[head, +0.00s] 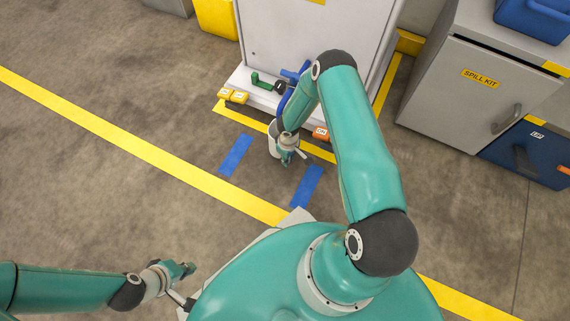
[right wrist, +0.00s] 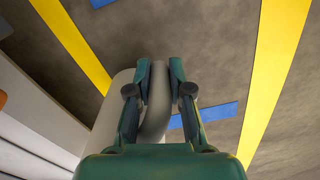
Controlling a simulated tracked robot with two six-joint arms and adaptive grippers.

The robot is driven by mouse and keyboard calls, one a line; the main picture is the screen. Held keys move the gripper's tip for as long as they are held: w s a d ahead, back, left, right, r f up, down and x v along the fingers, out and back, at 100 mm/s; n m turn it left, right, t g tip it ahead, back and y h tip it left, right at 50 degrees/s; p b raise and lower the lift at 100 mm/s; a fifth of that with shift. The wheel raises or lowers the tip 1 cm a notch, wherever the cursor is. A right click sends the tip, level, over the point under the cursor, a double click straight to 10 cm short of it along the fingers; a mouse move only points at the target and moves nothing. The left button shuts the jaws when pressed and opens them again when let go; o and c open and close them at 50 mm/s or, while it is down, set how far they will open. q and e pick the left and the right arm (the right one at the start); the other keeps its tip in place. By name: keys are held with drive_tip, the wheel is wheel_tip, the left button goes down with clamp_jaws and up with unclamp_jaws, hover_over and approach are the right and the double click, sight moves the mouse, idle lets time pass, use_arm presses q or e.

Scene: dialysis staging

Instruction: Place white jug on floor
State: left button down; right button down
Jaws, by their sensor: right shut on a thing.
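The white jug (head: 272,139) is in front of the white cabinet, mostly hidden behind my right gripper (head: 289,158). In the right wrist view, my right gripper (right wrist: 155,75) is shut on the jug's grey handle (right wrist: 158,105). The jug's pale body (right wrist: 108,120) shows to the left of the fingers. The jug appears over the floor area between two blue tape strips; I cannot tell whether its base touches the floor. My left gripper (head: 184,269) is low at the left, away from the jug, and its fingers are too small to read.
Blue tape strips (head: 236,155) and (head: 307,186) mark the floor. The white cabinet (head: 310,35) has a ledge with yellow blocks (head: 233,96), a green-handled valve (head: 262,80) and an orange block (head: 321,132). A grey spill kit cabinet (head: 470,95) stands right. Floor at left is clear.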

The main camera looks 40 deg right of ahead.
wheel_tip(320, 180, down, 3)
drive_tip(key=shift+f+b, duration=0.1)
drive_tip(key=shift+b, duration=0.4)
drive_tip(key=c, duration=1.1)
unclamp_jaws()
drive_tip(key=shift+o, duration=0.2)
